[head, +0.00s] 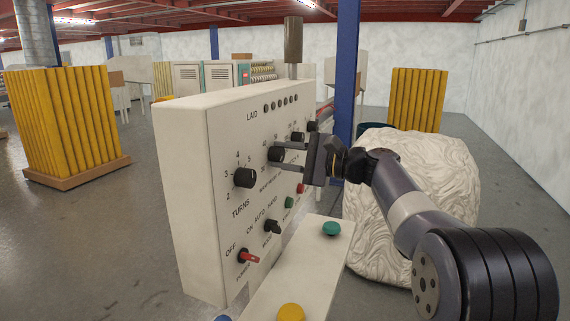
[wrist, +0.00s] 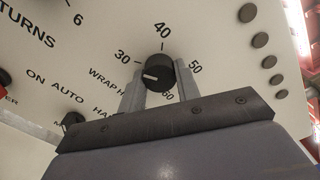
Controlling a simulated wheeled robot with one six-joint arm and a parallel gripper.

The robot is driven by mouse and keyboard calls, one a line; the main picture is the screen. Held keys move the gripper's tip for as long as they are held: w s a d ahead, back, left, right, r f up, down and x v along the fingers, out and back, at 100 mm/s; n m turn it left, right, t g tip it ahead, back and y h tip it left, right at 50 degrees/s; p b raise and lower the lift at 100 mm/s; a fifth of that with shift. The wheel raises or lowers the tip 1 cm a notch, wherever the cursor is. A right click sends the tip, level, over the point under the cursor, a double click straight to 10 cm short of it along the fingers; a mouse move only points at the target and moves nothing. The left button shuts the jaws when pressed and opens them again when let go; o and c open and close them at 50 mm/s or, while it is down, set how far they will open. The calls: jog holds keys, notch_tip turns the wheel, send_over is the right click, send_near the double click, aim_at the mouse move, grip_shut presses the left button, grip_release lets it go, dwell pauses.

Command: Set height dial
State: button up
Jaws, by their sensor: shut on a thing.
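The height dial is a round black knob (wrist: 158,71) on the white control panel (head: 228,135), with the partly covered label "WRAP H…" beside it. It also shows in the head view (head: 275,154). In the wrist view the numbers 30, 40, 50 and 60 stand around it. Its white mark points left and slightly down, a little below the 30. My gripper (head: 281,155) reaches the dial from the right. In the wrist view its two fingers (wrist: 160,84) are on either side of the knob, shut on it. The gripper body hides part of the panel below.
The TURNS dial (head: 245,178), a mode switch (head: 272,227) and a red power switch (head: 248,257) are on the same panel. A ledge with a green button (head: 331,229) and a yellow button (head: 290,312) juts out in front. A wrapped white bale (head: 440,190) stands behind my arm.

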jog(key=shift+n, duration=0.4)
jog(key=o, duration=1)
jog(key=b+v, duration=0.1)
jog(key=v, duration=0.9)
jog(key=shift+s+d, duration=0.15)
jog(key=shift+d, duration=0.25)
jog(key=shift+a, duration=0.1)
